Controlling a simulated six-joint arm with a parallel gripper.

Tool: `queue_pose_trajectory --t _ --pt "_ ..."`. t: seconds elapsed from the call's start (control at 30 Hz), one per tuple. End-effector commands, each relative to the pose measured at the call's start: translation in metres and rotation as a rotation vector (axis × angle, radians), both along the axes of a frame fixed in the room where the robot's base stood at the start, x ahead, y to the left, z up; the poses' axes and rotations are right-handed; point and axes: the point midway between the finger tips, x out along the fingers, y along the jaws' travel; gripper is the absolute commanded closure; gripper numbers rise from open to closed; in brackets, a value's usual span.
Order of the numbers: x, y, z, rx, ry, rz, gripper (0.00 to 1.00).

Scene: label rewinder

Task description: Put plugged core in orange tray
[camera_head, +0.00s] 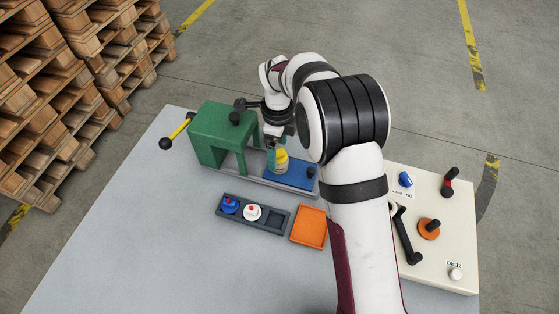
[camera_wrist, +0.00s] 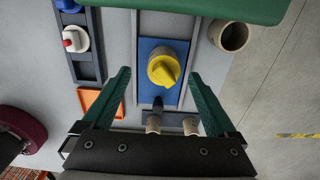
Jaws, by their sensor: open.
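The plugged core (camera_head: 280,167) stands upright on the blue plate (camera_head: 300,179) in front of the green machine, a yellow plug in its top. In the wrist view its yellow plug (camera_wrist: 163,70) shows from above, over the blue plate (camera_wrist: 148,46). My gripper (camera_wrist: 160,73) is open, with one green finger on each side of the plug in the picture; I cannot tell whether they touch it. In the head view my gripper (camera_head: 276,150) is at the core, partly hidden. The orange tray (camera_head: 309,228) looks empty; part of it shows in the wrist view (camera_wrist: 98,104).
The green machine (camera_head: 222,132) stands close behind and left. A dark tray (camera_head: 277,219) holds a blue plug (camera_head: 230,205) and a white plug with a red top (camera_head: 252,212). Loose beige cores (camera_wrist: 230,37) stand nearby. A control panel (camera_head: 440,213) is at the right.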

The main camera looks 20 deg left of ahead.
Motion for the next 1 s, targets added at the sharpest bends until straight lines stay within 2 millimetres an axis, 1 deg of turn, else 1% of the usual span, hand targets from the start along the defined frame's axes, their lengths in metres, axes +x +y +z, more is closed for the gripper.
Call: queue_pose_trajectory --t 0.1,0.2,0.3,0.47,0.57,0.7,0.87,0.9,1.0 --pt "0.005 -0.002 -0.025 -0.002 0.003 0.000 0.07" --pt "0.005 -0.002 -0.041 -0.001 0.002 0.001 0.07" --pt "0.006 -0.002 -0.048 -0.001 -0.001 0.000 0.07" --pt "0.006 -0.002 -0.048 0.000 -0.001 0.000 0.07" --pt "0.006 -0.002 -0.047 0.000 -0.001 0.000 0.23" --pt "0.006 -0.002 -0.047 0.000 -0.001 0.001 0.49" --pt "0.006 -0.002 -0.047 0.000 -0.001 0.001 0.77" --pt "0.006 -0.002 -0.047 0.000 -0.001 0.001 0.85" --pt "0.006 -0.002 -0.047 0.000 -0.001 0.001 1.00"
